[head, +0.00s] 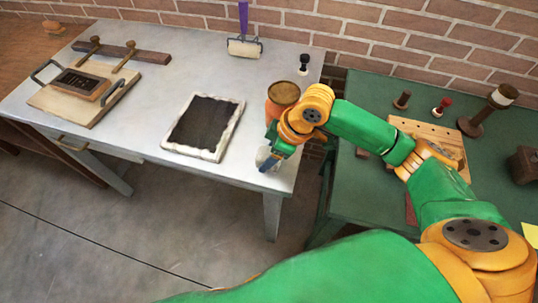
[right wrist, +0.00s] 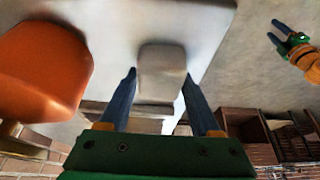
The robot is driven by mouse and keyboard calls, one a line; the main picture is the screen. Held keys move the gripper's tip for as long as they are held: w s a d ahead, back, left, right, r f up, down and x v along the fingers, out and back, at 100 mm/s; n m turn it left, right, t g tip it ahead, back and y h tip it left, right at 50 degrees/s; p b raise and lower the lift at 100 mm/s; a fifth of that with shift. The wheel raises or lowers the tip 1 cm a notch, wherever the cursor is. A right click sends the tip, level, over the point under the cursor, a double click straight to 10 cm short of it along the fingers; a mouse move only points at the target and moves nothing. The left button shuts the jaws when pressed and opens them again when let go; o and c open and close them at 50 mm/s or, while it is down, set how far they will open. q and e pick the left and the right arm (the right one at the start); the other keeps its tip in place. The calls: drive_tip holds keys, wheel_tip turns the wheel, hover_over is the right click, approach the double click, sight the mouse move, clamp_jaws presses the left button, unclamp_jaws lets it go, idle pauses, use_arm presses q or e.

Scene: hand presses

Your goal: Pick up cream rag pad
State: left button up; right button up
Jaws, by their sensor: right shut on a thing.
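The cream rag pad (right wrist: 162,72) is a pale, rounded block between the two blue fingers of my right gripper (right wrist: 158,88) in the right wrist view. The right gripper is shut on it. In the head view my right gripper (head: 268,158) points down at the front right corner of the grey table, and a small pale part of the pad (head: 263,156) shows beside the fingers. My left gripper (right wrist: 279,33) shows small at the upper right of the right wrist view, its fingers apart and empty; it is out of the head view.
An orange pot (head: 283,93) stands just behind my right gripper. A white-framed dark panel (head: 205,127) lies to its left on the grey table (head: 140,110). A roller (head: 244,46) and a wooden press board (head: 82,90) are farther off. The green table (head: 355,205) stands to the right.

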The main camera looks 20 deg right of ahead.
sight(264, 152)
wheel_tip(264, 152, up, 3)
drive_tip(key=shift+w+r, duration=0.1)
drive_tip(key=s+a+r, duration=0.6)
drive_tip(key=a+r, duration=0.3)
drive_tip(key=a, duration=0.3)
drive_tip(key=shift+a+r, duration=0.35)
drive_tip(key=shift+r, duration=0.05)
drive_tip(key=o, duration=0.5)
drive_tip(key=c, duration=0.3)
